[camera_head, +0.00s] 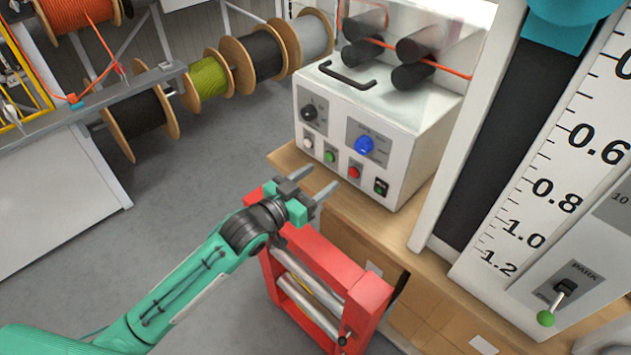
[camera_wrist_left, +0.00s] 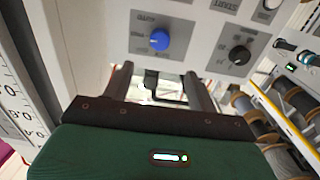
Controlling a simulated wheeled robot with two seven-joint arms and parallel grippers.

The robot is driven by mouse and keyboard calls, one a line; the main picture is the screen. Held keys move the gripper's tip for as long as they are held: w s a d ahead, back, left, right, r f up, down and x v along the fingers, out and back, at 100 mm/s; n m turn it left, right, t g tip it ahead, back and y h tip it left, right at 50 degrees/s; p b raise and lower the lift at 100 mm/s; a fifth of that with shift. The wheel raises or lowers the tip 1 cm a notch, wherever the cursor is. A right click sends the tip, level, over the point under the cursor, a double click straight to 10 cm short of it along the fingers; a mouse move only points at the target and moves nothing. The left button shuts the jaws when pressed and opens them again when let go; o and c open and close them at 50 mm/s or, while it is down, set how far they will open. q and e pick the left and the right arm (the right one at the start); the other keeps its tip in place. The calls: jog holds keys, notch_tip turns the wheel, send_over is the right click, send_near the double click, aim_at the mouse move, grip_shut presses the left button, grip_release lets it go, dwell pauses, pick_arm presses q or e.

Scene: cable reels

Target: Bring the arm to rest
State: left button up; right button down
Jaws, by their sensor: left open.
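My left gripper (camera_head: 311,184) is open and empty in the head view, in front of the lower front of a white control box (camera_head: 412,128). Its arm comes in from the lower left. In the left wrist view the two fingers (camera_wrist_left: 156,85) stand apart with nothing between them. The box's blue knob (camera_head: 364,145) and black knob (camera_head: 309,112) lie beyond the gripper; the blue knob also shows in the wrist view (camera_wrist_left: 159,40). My right gripper is not in view.
A red frame with metal rollers (camera_head: 318,285) stands just below the gripper. A wooden bench (camera_head: 392,235) carries the box. A scale panel with a green-tipped lever (camera_head: 546,318) is at the right. Cable reels (camera_head: 207,79) stand at the back left. Grey floor (camera_head: 190,185) lies open at left.

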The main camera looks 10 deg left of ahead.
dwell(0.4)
pick_arm(q)
jog(key=s+a+f+n+g+y, duration=0.25)
jog(key=s+a+f+g, duration=0.2)
jog(key=s, duration=0.55)
jog(key=s+a+f+n+g+y, duration=0.1)
jog(key=s+a+f+g+y, duration=0.35)
jog(key=s, duration=0.55)
jog(key=s+a+f+n+g+y, duration=0.25)
jog(key=s+a+f, duration=0.4)
jog(key=s, duration=0.35)
notch_tip(320, 180, down, 30)
jog(key=d+m, duration=0.1)
jog(key=s+a+f+g, duration=0.1)
jog(key=s+f, duration=0.9)
jog(key=s+a+f+g+y, duration=0.1)
jog(key=s+a+f, duration=0.1)
jog(key=s+f, duration=0.8)
jog(key=shift+a+f, duration=0.25)
jog(key=shift+f, duration=0.55)
